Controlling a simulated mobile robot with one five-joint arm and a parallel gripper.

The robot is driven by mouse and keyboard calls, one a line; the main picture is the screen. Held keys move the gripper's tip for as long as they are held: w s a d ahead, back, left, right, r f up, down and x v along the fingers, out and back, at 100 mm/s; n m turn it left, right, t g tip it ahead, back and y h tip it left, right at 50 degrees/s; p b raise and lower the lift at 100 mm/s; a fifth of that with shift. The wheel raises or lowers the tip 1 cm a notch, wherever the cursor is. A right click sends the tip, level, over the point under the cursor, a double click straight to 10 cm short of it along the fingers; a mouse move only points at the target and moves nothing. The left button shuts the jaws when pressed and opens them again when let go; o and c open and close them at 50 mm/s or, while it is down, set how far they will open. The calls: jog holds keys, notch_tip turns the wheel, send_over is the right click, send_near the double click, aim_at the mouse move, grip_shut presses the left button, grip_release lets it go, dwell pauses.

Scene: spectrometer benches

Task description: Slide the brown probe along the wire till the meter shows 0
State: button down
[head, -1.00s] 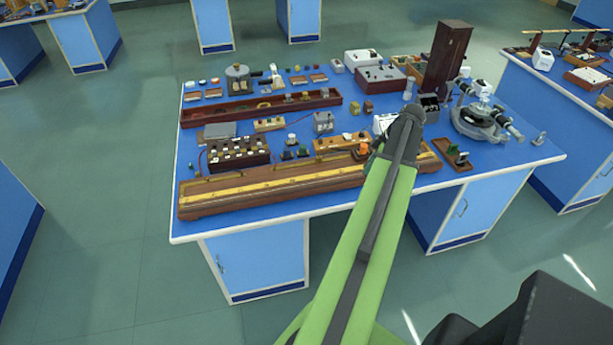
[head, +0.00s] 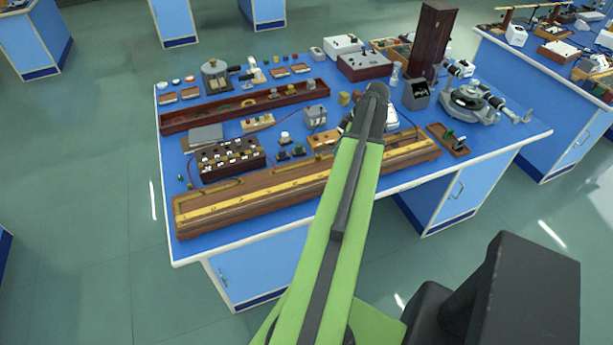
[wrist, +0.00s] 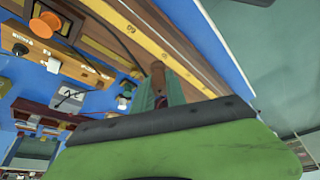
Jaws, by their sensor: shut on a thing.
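The long wooden board (head: 245,201) with a yellow scale strip lies along the front of the blue bench. My gripper (wrist: 158,88) is over the board, shut on the brown probe (wrist: 157,72), whose upper end shows between the fingers. Its contact with the wire is hidden. In the head view my arm hides the gripper and probe. A white instrument (head: 391,118), perhaps the meter, is partly behind my arm; its reading cannot be seen.
A dark box with several white tops (head: 230,158) sits behind the board's left half. A small brown tray (head: 449,141) is off its right end. Floor is clear in front.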

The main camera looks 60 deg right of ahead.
jog(key=w+a+f+b, duration=0.2)
jog(key=a+f+b, duration=0.1)
jog(key=w+a+f+b, duration=0.2)
jog(key=a+f+b, duration=0.1)
jog(key=w+a+f+b, duration=0.2)
jog(key=a+f+b, duration=0.1)
jog(key=f, duration=0.1)
jog(key=shift+w+a, duration=0.1)
jog(key=shift+a, duration=0.15)
jog(key=shift+r, duration=0.15)
jog(key=shift+f+b, duration=0.2)
jog(key=shift+b, duration=0.15)
jog(key=shift+f+b, duration=0.35)
jog(key=shift+s+d, duration=0.25)
jog(key=shift+d, duration=0.2)
jog(key=shift+s+a+f, duration=0.15)
jog(key=shift+f, duration=0.05)
dwell(0.3)
